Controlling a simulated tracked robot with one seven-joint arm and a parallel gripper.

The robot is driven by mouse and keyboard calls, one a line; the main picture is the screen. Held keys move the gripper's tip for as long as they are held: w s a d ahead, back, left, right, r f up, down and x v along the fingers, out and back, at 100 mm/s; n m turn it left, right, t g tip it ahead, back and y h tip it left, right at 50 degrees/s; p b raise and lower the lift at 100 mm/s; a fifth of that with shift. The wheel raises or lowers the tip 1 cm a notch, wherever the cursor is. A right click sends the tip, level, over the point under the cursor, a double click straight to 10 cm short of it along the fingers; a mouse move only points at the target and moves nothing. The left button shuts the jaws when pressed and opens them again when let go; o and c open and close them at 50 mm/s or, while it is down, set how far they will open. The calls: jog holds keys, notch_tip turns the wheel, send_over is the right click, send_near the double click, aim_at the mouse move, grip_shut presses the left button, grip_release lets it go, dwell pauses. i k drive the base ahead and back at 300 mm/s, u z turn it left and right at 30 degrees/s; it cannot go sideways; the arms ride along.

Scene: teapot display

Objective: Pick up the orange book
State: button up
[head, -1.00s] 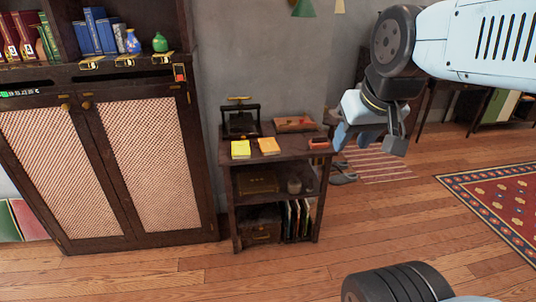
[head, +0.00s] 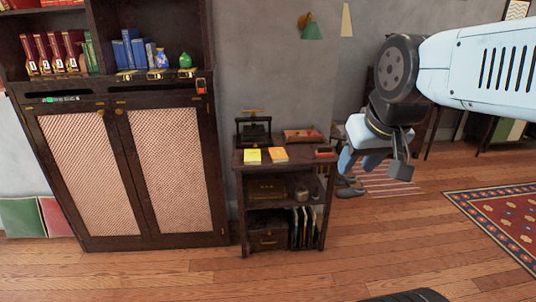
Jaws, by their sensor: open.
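The orange book (head: 279,155) lies flat on top of a small dark wooden shelf stand (head: 240,168), just right of a yellow book (head: 252,156). My gripper (head: 388,167) hangs in the air at the right in the head view. It is open and empty, well to the right of the orange book and apart from it. Nothing hides the orange book.
A black press (head: 253,130), a reddish-brown box (head: 303,135) and a small red item (head: 326,153) share the stand's top. A tall dark cabinet (head: 120,170) stands to the left. The wooden floor (head: 290,275) in front is clear.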

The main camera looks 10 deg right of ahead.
aim_at(277, 154)
jog(key=u, duration=0.15)
jog(key=i, duration=1.8)
jog(key=z, duration=0.65)
jog(key=k, duration=0.9)
jog(key=z, duration=0.15)
jog(key=i, duration=0.9)
jog(key=u, duration=0.05)
